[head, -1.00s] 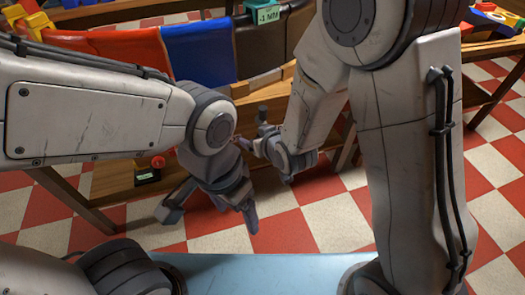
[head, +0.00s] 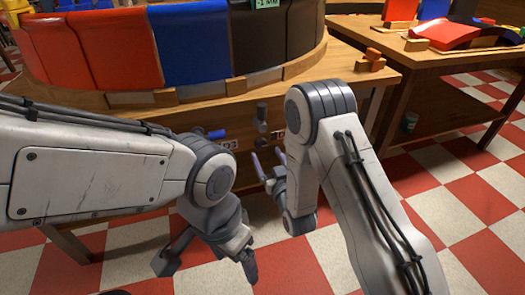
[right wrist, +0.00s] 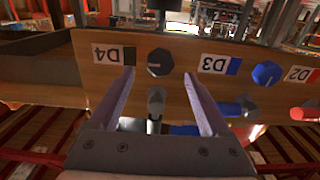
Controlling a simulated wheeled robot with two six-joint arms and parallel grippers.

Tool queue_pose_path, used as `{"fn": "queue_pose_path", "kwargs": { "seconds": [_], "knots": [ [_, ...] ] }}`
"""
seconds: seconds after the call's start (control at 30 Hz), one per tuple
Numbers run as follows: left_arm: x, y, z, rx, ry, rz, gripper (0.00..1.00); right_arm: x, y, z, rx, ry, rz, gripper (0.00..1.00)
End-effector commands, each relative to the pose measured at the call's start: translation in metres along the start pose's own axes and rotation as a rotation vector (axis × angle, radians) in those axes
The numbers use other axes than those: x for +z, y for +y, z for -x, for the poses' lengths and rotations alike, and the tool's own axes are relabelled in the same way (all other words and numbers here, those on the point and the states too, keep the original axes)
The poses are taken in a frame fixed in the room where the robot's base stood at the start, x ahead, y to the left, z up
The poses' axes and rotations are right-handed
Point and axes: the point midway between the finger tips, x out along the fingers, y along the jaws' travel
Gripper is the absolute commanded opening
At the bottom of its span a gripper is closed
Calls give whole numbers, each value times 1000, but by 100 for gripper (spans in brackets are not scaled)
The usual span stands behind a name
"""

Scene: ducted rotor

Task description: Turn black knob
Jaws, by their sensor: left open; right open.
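The black knob (right wrist: 160,62) is on a wooden panel next to a label reading D4. In the right wrist view it lies past and between the fingertips of my open right gripper (right wrist: 159,76), apart from them. A dark grey handle-like piece (right wrist: 155,103) shows nearer, between the fingers. In the head view my right gripper (head: 270,162) points up at the table front, just below dark fittings (head: 262,112); which is the knob I cannot tell. My left gripper (head: 208,264) is open and empty, hanging low over the floor, away from the panel.
The curved wooden table (head: 345,62) carries red, blue and dark panels. Another table (head: 455,58) stands at right. Checkered floor (head: 450,195) lies open.

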Motion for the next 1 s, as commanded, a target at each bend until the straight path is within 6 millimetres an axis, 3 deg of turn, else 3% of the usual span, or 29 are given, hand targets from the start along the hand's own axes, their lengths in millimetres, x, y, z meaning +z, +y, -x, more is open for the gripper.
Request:
{"fn": "queue_pose_path", "kwargs": {
  "seconds": [0.1,0.3,0.63,0.67,0.87,1.0],
  "knots": [
    [0,0,-7,0,0,0,81,1,0,-22,0,4,0,81],
    [1,-1,-11,0,0,0,81,1,0,-43,0,1,0,81],
    [1,-1,-11,0,0,0,81,0,0,-47,0,-2,0,81],
    [1,-1,-11,0,0,0,81,0,0,-47,0,-2,0,77],
    [1,-1,-11,0,0,0,81,0,0,-47,0,-2,0,1],
    [1,-1,-11,0,0,0,81,0,0,-47,0,-2,-3,0]
  ]
}}
